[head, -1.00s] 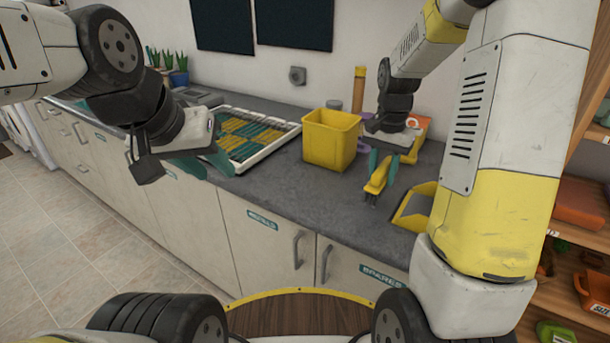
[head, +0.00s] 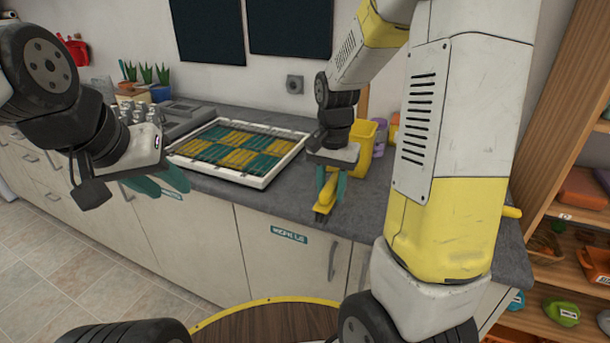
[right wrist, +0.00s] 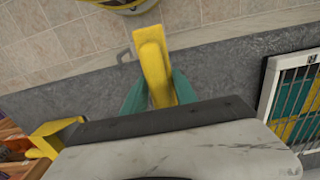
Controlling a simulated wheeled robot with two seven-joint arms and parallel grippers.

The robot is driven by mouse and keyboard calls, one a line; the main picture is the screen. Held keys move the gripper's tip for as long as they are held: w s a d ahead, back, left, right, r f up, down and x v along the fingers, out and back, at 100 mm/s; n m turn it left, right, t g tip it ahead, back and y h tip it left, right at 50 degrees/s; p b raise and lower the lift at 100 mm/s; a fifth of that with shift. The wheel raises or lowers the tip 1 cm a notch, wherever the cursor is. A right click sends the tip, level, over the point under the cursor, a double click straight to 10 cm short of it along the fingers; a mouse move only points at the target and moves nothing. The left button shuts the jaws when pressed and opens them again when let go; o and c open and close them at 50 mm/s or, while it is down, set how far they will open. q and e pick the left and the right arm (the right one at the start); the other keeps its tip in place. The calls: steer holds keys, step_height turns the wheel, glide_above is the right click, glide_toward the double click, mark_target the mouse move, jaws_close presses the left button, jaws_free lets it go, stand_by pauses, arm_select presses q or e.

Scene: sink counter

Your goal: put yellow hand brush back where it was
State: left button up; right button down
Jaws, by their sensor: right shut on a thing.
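The yellow hand brush (head: 324,201) hangs from my right gripper (head: 331,186), which is shut on it. It is over the counter's front strip, between the tray and the yellow bin. In the right wrist view the brush (right wrist: 154,65) sticks out between the teal fingers (right wrist: 152,95), its far end seen against the counter edge and floor. Whether it touches the counter, I cannot tell. My left gripper (head: 158,184) is empty, its teal fingers apart, in front of the counter at the left.
A white-framed tray (head: 268,179) with yellow and teal slats lies left of the brush. The yellow bin (head: 367,145) is partly hidden by my right arm. A yellow dustpan-like piece (right wrist: 48,140) shows in the right wrist view. Shelves (head: 560,200) stand at the right.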

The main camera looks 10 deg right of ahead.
steer(key=w, duration=0.6)
steer(key=w+f, duration=0.1)
steer(key=w, duration=0.3)
steer(key=shift+a, duration=0.35)
steer(key=shift+f, duration=1.7)
steer(key=shift+f, duration=0.1)
steer(key=c, duration=1)
jaws_free()
steer(key=shift+o, duration=0.2)
step_height(320, 180, up, 12)
steer(key=s+a+r+n+t+y, duration=0.1)
steer(key=s+r+n+t, duration=0.2)
steer(key=s, duration=0.9)
steer(key=s+a+r+n+t+y, duration=0.1)
steer(key=s+r+n+t, duration=0.2)
steer(key=s, duration=0.9)
step_height(320, 180, up, 2)
steer(key=shift+s+n, duration=0.15)
steer(key=shift+n, duration=0.55)
